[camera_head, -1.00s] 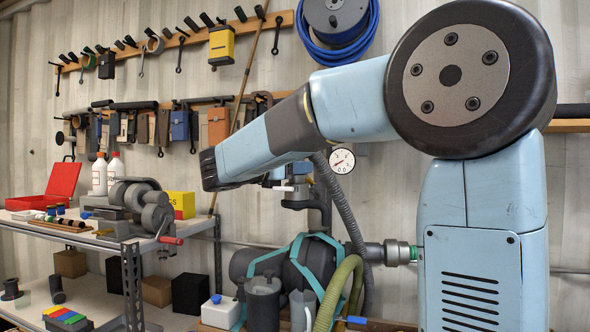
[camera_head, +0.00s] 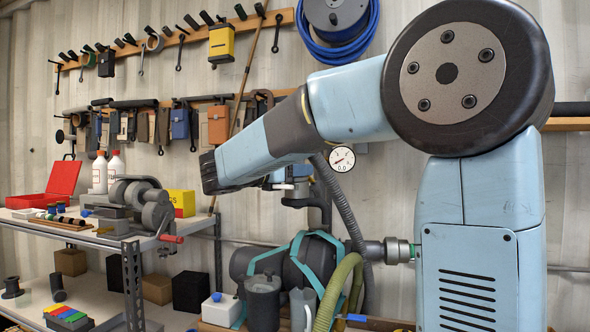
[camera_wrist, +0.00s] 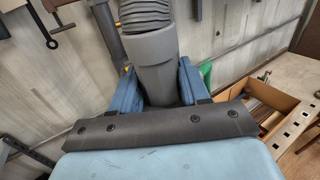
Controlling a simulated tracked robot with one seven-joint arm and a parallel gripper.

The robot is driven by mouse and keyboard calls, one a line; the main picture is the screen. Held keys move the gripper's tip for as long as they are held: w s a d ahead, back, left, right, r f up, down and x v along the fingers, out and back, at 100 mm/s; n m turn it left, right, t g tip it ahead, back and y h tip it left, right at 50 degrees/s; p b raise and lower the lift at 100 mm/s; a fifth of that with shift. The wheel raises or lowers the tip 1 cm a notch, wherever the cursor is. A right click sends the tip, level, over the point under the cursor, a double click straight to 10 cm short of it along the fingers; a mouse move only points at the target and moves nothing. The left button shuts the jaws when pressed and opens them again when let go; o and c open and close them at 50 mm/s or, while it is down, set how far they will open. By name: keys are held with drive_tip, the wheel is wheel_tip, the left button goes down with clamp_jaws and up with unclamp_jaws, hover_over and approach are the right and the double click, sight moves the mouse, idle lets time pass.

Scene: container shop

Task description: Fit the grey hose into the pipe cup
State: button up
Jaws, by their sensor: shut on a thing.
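The grey hose is ribbed with a smooth grey cuff (camera_wrist: 157,48). In the wrist view the cuff stands between the two blue jaws of my gripper (camera_wrist: 157,72), which is shut on it; the ribbed part runs up out of the picture. In the head view a grey ribbed hose (camera_head: 345,210) hangs down from behind my forearm, past the gauge, toward the bench. My jaws are mostly hidden there behind the forearm. A horizontal dark pipe with a light grey collar (camera_head: 391,251) lies right of the hose; I cannot tell whether it is the pipe cup.
A teal-strapped dark tank (camera_head: 312,265), a dark canister (camera_head: 263,300) and an olive hose (camera_head: 340,290) crowd the bench below my arm. A round gauge (camera_head: 341,159) is close by the hose. A metal shelf (camera_head: 95,238) stands at left. The wrist view shows a wooden box (camera_wrist: 275,100).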

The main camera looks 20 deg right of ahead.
drive_tip(key=shift+f, duration=0.1)
drive_tip(key=o, duration=1.3)
drive_tip(key=shift+c, duration=0.2)
drive_tip(key=shift+a, duration=0.1)
drive_tip(key=v, duration=1.3)
drive_tip(key=shift+s+a, duration=0.15)
drive_tip(key=shift+a, duration=0.15)
